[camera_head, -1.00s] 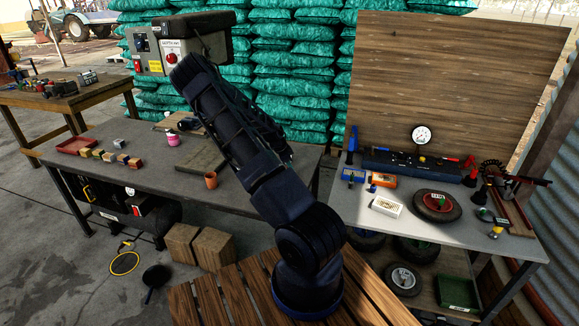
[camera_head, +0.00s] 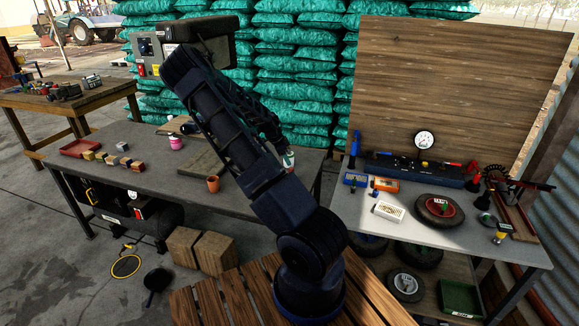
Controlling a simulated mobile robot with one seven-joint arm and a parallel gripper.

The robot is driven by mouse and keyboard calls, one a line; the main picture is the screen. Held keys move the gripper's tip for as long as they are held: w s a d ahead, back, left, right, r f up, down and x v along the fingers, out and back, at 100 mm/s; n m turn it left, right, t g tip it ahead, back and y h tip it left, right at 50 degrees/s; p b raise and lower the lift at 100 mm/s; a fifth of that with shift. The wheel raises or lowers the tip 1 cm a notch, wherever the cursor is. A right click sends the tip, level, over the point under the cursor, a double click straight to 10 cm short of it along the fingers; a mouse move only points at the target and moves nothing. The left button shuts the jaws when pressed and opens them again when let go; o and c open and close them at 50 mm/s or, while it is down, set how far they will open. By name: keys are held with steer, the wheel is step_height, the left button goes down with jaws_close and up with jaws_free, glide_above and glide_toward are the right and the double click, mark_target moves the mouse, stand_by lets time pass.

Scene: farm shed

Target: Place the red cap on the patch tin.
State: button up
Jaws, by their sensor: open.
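A white printed box (camera_head: 388,211) lies on the grey bench at the right; an orange box (camera_head: 385,186) and a small blue box (camera_head: 355,180) lie behind it. I cannot tell whether one of these is the patch tin. Several small red parts show along the back of this bench, one of them by the long dark blue case (camera_head: 414,169); I cannot make out which, if any, is the red cap. My arm rises from the wooden slats at the bottom centre and leans up to the left.
A small wheel with a red hub (camera_head: 438,210) lies right of the white box, with a black funnel (camera_head: 483,200) beside it. Green sacks stand behind.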

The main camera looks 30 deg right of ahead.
steer(key=s+a+r+n+t+y, duration=0.1)
steer(key=s+a+r+n+y, duration=0.1)
steer(key=s+a+r+n, duration=0.5)
steer(key=s+a+r+t+y, duration=0.15)
steer(key=s+a+r, duration=0.35)
steer(key=r, duration=0.5)
steer(key=s+a+r+n+y, duration=0.3)
steer(key=s+a+r+n, duration=0.15)
steer(key=r, duration=0.45)
steer(key=s+a+r+n+t, duration=0.1)
steer(key=s+a+r+n, duration=0.1)
steer(key=s, duration=0.5)
steer(key=s+a+r+n+t+h, duration=0.1)
steer(key=s+a+r+n, duration=0.2)
steer(key=s, duration=0.4)
steer(key=s+a+r+n+t+h, duration=0.1)
steer(key=s+r+n, duration=0.3)
steer(key=s, duration=0.4)
steer(key=shift+a, duration=0.85)
steer(key=shift+s+r, duration=0.1)
